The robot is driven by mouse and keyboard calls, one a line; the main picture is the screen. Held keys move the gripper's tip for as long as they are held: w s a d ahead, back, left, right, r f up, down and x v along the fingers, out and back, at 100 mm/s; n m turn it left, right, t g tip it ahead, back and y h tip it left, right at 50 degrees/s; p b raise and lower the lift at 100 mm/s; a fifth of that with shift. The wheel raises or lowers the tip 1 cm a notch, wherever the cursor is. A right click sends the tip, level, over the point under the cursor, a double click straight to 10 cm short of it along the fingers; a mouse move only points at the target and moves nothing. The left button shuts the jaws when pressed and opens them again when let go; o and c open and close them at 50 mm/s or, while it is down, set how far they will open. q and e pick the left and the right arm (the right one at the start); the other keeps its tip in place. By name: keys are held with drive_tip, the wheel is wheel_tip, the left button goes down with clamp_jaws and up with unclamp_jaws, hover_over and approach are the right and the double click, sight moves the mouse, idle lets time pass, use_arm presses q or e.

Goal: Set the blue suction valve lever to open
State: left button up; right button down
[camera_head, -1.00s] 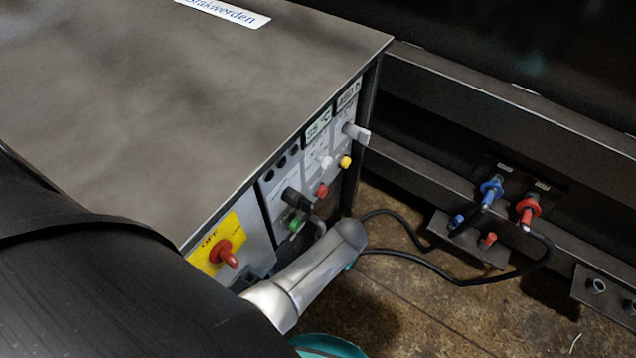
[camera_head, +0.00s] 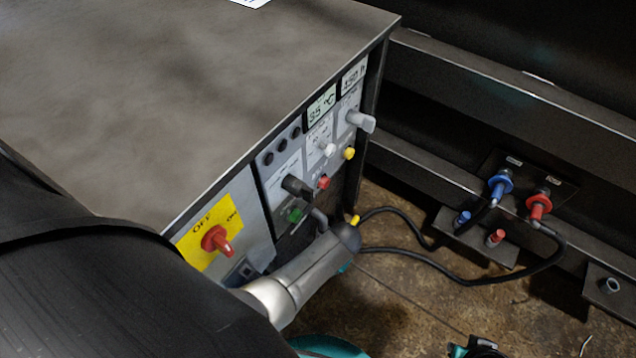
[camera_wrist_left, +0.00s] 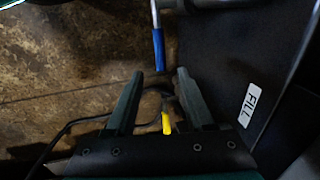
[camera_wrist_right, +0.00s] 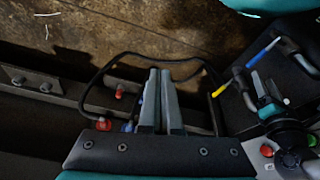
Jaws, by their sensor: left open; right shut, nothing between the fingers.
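The blue lever (camera_wrist_left: 158,50) hangs from a metal stem at the top of the left wrist view, its end near the gap between my left gripper's fingertips (camera_wrist_left: 159,76). That gripper is open, with nothing held between its fingers; contact with the lever cannot be told. The blue lever also shows in the right wrist view (camera_wrist_right: 262,52), slanted beside a pipe. A yellow lever (camera_wrist_left: 167,122) lies lower between the left fingers. In the head view my left arm hides the blue lever. My right gripper (camera_wrist_right: 160,72) is shut and empty, away from the levers.
The control cabinet (camera_head: 200,85) has a red switch (camera_head: 216,241) and several knobs. Blue (camera_head: 500,184) and red (camera_head: 539,205) hose couplings sit on the right frame. A black hose (camera_head: 450,275) loops over the floor. A FILL label (camera_wrist_left: 252,105) is beside the left gripper.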

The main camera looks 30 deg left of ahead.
wheel_tip(320, 180, up, 6)
drive_tip(key=f+t+b, duration=0.1)
drive_tip(key=b, duration=0.2)
use_arm(q)
drive_tip(key=f+b, duration=0.1)
drive_tip(key=f, duration=0.2)
drive_tip(key=a+f+b, duration=0.1)
drive_tip(key=f, duration=0.2)
drive_tip(key=shift+w+a+f, duration=0.1)
drive_tip(key=shift+a+f, duration=0.05)
drive_tip(key=shift+f, duration=0.25)
drive_tip(key=shift+a+f+b, duration=0.1)
drive_tip(key=shift+f+b, duration=0.35)
drive_tip(key=shift+f, duration=0.3)
use_arm(e)
drive_tip(key=w+a+r+t+y, duration=0.1)
drive_tip(key=w+a+t+y, duration=0.2)
drive_tip(key=w+a+t, duration=0.2)
drive_tip(key=shift+w+a+n+t+y, duration=0.35)
drive_tip(key=shift+a+t, duration=0.25)
drive_tip(key=shift+a, duration=0.6)
use_arm(q)
drive_tip(key=shift+a, duration=0.1)
drive_tip(key=shift+c, duration=0.2)
clamp_jaws()
